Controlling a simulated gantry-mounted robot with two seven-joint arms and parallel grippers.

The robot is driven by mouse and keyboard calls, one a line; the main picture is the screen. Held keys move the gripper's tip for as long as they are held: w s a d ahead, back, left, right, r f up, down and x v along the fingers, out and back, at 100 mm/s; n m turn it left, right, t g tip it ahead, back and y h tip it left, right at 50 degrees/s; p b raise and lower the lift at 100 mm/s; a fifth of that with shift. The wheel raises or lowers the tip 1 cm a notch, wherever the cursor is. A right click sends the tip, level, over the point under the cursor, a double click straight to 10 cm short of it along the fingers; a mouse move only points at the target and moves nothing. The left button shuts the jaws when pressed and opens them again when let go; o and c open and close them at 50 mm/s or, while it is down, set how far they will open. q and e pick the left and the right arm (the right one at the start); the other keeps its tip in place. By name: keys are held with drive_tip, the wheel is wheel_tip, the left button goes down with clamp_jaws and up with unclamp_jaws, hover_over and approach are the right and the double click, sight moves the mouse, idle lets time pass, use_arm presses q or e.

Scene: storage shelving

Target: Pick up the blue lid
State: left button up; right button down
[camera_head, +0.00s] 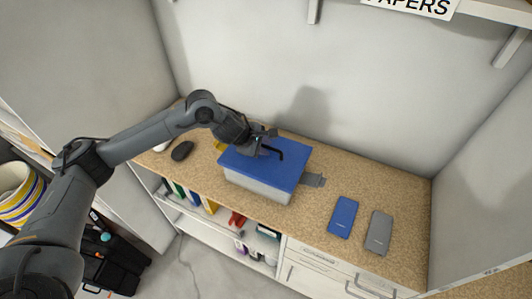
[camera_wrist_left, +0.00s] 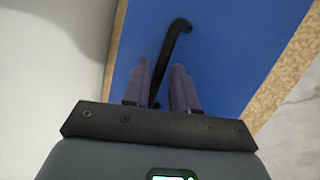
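The blue lid (camera_head: 285,165) lies on a pale grey box (camera_head: 255,184) on the speckled worktop, with a thin black handle (camera_head: 275,151) on top. My left gripper (camera_head: 264,144) is over the lid at the handle. In the left wrist view, the two fingers (camera_wrist_left: 161,75) stand apart with the black handle (camera_wrist_left: 171,48) passing between them over the blue lid (camera_wrist_left: 215,50). I cannot tell whether a finger touches the handle. My right gripper is in neither view.
A blue flat item (camera_head: 343,217) and a grey one (camera_head: 379,232) lie right of the box. A black mouse (camera_head: 182,151) lies to the left. The wall (camera_head: 370,90) stands close behind.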

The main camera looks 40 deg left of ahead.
use_arm(q)
drive_tip(key=shift+c, duration=0.2)
clamp_jaws()
drive_tip(key=shift+r, duration=0.1)
